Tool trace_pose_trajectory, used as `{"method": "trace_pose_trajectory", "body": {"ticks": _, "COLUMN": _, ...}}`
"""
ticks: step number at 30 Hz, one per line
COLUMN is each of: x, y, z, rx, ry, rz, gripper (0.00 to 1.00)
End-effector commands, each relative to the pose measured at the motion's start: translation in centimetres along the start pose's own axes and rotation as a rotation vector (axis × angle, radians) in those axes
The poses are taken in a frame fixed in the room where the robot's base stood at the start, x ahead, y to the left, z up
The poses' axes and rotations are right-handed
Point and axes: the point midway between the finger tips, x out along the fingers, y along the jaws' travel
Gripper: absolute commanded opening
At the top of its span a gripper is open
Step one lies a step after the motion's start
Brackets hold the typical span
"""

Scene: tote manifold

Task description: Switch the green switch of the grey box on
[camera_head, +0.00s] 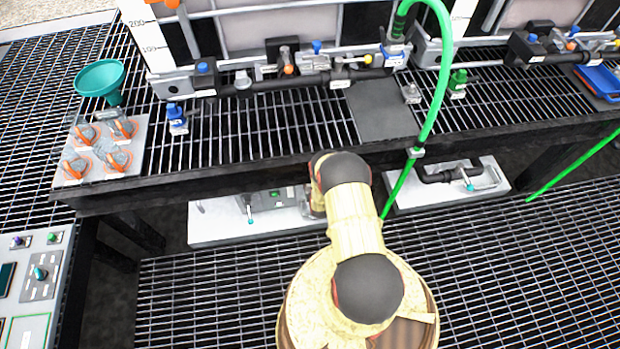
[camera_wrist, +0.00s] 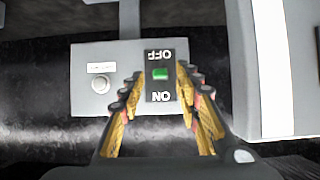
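The grey box (camera_wrist: 92,66) faces the camera in the wrist view. Its black plate (camera_wrist: 154,83) carries a small green switch (camera_wrist: 160,74) in the middle. The lettering appears upside down, with OFF above and ON below the switch. My gripper (camera_wrist: 156,78) is open, its two yellow and black fingers on either side of the plate, with nothing between them that it holds. I cannot tell whether the fingers touch the box. In the head view the grey box (camera_head: 270,198) sits low under the bench, partly hidden by my arm.
A round button (camera_wrist: 100,85) is on the left of the box's face. A pale upright panel (camera_wrist: 272,70) stands close at the right. In the head view the bench edge (camera_head: 230,173) runs above the box. A green hose (camera_head: 437,95) hangs down to the right of my arm.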

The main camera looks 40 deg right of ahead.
Motion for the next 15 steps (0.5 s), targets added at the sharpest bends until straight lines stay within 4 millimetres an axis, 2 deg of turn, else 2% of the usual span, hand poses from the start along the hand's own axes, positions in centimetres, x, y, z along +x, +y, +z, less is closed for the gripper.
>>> {"method": "trace_pose_trajectory", "body": {"ticks": 9, "x": -6.0, "y": 0.0, "z": 0.0, "rx": 0.000, "ry": -0.003, "rz": 0.000, "gripper": 0.33}}
{"method": "trace_pose_trajectory", "body": {"ticks": 15, "x": -8.9, "y": 0.0, "z": 0.1, "rx": 0.000, "ry": -0.003, "rz": 0.000, "gripper": 0.33}}
